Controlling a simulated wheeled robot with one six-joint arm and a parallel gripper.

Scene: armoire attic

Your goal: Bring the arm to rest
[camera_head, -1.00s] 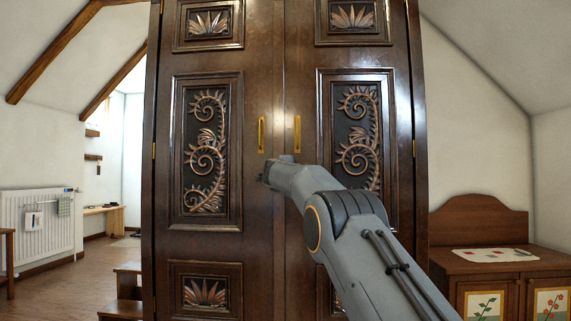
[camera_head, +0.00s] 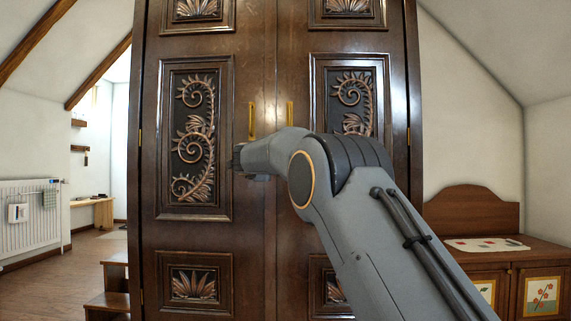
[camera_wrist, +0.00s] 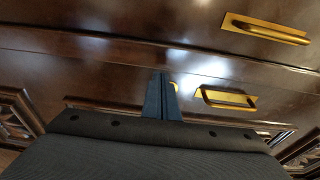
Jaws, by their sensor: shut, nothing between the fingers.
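My arm reaches up from the lower right in the head view, in front of the dark carved armoire (camera_head: 255,270). In the wrist view my gripper (camera_wrist: 161,78) has its two blue-grey fingers together with nothing between them. In the head view the gripper end (camera_head: 238,158) points left in front of the left door, and its fingertips cannot be made out. The armoire doors are shut. Their brass handles, the left one (camera_head: 252,121) and the right one (camera_head: 290,113), are above my wrist in the head view. Both handles also show in the wrist view, apart from the fingers.
A low wooden cabinet (camera_head: 471,212) with painted doors stands to the right of the armoire. Wooden steps (camera_head: 108,303) stand at its left foot. A white radiator (camera_head: 30,222) is on the far left wall. The floor (camera_head: 85,262) between is free.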

